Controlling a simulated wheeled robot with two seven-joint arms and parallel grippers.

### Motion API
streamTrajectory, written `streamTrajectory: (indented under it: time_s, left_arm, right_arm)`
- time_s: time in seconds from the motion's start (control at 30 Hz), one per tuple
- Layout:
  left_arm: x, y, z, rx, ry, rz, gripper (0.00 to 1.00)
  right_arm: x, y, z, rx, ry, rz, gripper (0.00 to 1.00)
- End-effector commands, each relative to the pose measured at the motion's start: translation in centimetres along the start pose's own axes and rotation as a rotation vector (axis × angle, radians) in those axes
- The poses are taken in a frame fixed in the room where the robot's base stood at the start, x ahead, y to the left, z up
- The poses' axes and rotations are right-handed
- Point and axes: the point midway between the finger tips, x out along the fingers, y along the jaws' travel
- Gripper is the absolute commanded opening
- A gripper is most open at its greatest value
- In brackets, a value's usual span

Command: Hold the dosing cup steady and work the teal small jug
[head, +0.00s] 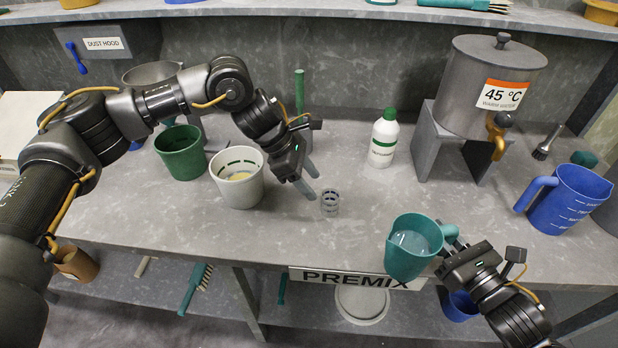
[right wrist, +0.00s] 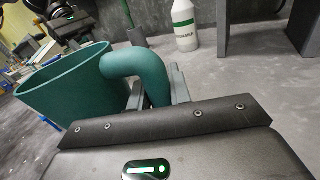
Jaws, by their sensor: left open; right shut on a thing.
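The teal small jug (head: 408,252) holds some pale liquid. My right gripper (head: 449,240) is shut on its handle and holds it near the front edge of the bench, above the PREMIX sign. In the right wrist view the jug (right wrist: 65,100) is at the left, with its handle (right wrist: 140,70) between the fingers. The dosing cup (head: 330,203), small and clear with dark marks, stands upright on the bench left of the jug. My left gripper (head: 313,182) is open, its fingers pointing toward the cup from above left. I cannot tell whether a finger touches it.
A white pail (head: 238,190) and a green pail (head: 181,165) stand left of the cup. A white bottle with green cap (head: 383,140) stands behind. A water heater (head: 480,85) on a stand and a blue jug (head: 567,203) are at right. The bench between cup and jug is clear.

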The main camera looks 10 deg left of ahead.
Motion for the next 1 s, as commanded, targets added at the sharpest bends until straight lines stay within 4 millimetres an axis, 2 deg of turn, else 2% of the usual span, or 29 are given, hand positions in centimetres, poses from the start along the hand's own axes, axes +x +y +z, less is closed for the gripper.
streamTrajectory:
  time_s: [0.17, 0.7, 0.93, 1.0]
  left_arm:
    - [0.7, 0.0, 0.0, -0.002, -0.001, 0.0, 0.53]
    - [6.8, 0.1, 0.1, -0.003, -0.002, 0.001, 0.53]
    - [7.9, 0.1, 0.0, -0.004, -0.002, 0.003, 0.53]
    - [7.8, 0.1, 0.1, -0.004, -0.003, 0.003, 0.45]
  right_arm:
    - [0.0, 0.0, 0.1, 0.001, -0.003, 0.0, 0.0]
    - [0.0, 0.0, 0.1, 0.001, -0.003, 0.0, 0.0]
    - [0.0, 0.0, 0.1, 0.001, -0.003, 0.0, 0.0]
    - [0.0, 0.0, 0.1, 0.001, -0.003, 0.0, 0.0]
